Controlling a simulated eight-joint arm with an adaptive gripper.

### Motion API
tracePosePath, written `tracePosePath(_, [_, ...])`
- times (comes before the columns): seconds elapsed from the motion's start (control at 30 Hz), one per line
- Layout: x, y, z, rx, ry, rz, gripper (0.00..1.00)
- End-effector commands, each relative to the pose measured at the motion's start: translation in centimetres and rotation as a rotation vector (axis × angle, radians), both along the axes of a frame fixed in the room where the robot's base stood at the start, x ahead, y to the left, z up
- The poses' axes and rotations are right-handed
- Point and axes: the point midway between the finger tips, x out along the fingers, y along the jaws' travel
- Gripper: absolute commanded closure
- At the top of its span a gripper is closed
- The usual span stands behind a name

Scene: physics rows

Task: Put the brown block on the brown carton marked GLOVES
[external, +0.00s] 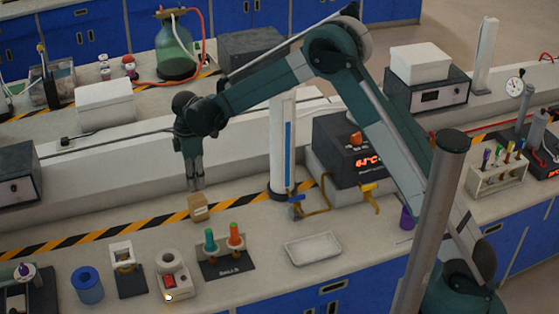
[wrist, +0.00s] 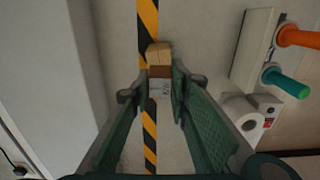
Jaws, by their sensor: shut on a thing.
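The brown carton (external: 198,212) stands on the bench on the black-and-yellow stripe, with a small dark mark on its front. My gripper (external: 196,186) points down just above it. In the wrist view the fingers of my gripper (wrist: 160,80) come in from both sides of a narrow stack. The stack shows the tan carton (wrist: 159,50), a darker brown patch that looks like the brown block (wrist: 160,72), and a pale face with faint lettering. My gripper is shut on the block. I cannot tell whether the block touches the carton.
A stand with a green and an orange piece (external: 236,235) is right of the carton. A white round device (external: 172,272), a blue cylinder (external: 88,286) and a white tray (external: 312,248) are at the front. A raised pale ledge (external: 120,165) runs behind.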

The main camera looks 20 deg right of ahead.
Motion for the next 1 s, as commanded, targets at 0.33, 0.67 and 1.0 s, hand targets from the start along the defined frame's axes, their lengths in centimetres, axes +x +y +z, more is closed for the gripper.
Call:
tracePosePath(0.33, [0.0,0.0,-1.4,0.000,0.000,0.000,0.93])
tracePosePath(0.67, [0.0,0.0,-3.7,0.000,0.000,0.000,0.93])
tracePosePath(1.0, [0.0,0.0,-4.0,0.000,0.000,0.000,0.93])
